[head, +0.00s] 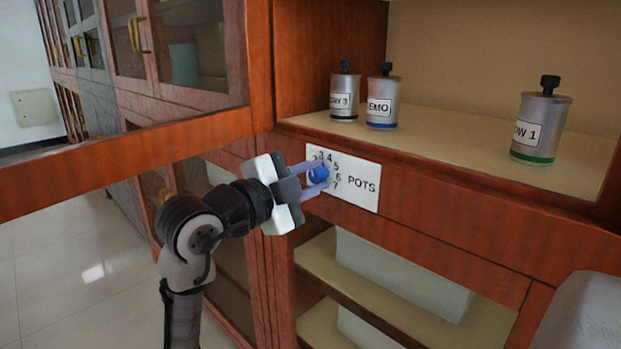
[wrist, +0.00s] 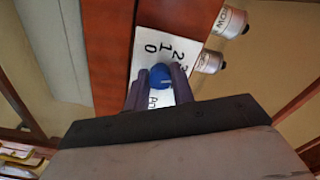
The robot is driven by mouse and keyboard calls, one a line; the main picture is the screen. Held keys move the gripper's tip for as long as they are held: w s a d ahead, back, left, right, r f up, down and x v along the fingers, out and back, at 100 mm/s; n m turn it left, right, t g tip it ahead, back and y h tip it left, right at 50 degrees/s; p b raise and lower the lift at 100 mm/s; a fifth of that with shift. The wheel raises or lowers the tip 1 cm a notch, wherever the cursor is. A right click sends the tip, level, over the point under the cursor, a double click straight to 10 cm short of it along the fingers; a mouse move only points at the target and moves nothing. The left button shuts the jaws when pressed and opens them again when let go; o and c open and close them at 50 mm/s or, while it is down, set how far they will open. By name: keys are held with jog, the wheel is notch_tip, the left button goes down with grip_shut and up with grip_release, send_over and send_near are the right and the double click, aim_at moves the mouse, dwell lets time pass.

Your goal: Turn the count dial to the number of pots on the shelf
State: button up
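The count dial is a blue knob (head: 319,175) on a white plate (head: 358,187) marked POTS, with numbers around it. In the head view 3, 4, 5, 6 and 7 are readable; 0 and 1 show in the wrist view. My gripper (head: 318,174) has one finger on each side of the knob (wrist: 160,77). Whether the fingers press on it is unclear. The knob's setting cannot be read surely.
Pale boxes (head: 400,270) lie on lower shelves. A grey rounded object (head: 585,315) is at the lower right. The floor (head: 80,260) at left is clear.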

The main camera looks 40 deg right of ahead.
jog(key=o, duration=0.5)
jog(key=shift+c, duration=0.2)
jog(key=s+a, duration=0.1)
jog(key=a, duration=1.3)
jog(key=shift+s+d+f, duration=0.1)
jog(key=shift+s, duration=0.05)
